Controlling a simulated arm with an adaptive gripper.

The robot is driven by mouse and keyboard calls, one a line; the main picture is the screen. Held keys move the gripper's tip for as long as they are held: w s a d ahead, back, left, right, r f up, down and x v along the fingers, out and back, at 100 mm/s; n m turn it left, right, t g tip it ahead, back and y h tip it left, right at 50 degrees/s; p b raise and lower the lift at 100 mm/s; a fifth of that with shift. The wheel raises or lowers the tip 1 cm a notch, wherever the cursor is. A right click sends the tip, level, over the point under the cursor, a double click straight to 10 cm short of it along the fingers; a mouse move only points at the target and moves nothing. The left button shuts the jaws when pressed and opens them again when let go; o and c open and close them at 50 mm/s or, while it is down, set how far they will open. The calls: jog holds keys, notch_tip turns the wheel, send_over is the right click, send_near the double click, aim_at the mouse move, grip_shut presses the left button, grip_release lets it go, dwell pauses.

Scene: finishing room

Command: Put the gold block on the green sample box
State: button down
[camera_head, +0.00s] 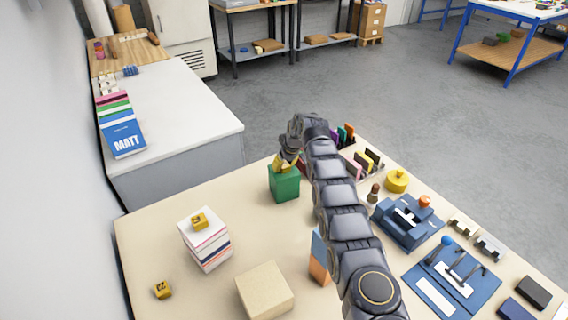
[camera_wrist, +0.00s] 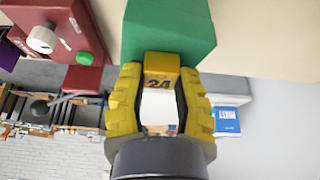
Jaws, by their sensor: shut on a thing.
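My gripper (camera_head: 286,161) has yellow fingers and is at the top of the green sample box (camera_head: 284,186), which stands upright on the beige table. In the wrist view, the gripper (camera_wrist: 158,80) is shut on a gold block (camera_wrist: 161,63) marked "24". The block is between the fingertips, right at the edge of the green box (camera_wrist: 168,28). I cannot tell whether the block touches the box. In the head view, the fingers largely hide the held block.
Another yellow block (camera_head: 199,221) sits on a stack of sample boards (camera_head: 207,245), and one (camera_head: 162,290) lies on the table (camera_head: 150,240). A tan box (camera_head: 265,290) stands in front. Coloured sample racks (camera_head: 365,162) and blue fixtures (camera_head: 405,222) stand to the right.

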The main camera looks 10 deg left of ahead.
jog(key=c, duration=0.9)
grip_release()
jog(key=shift+o, duration=0.2)
jog(key=v, duration=1.2)
jog(key=shift+r, duration=0.1)
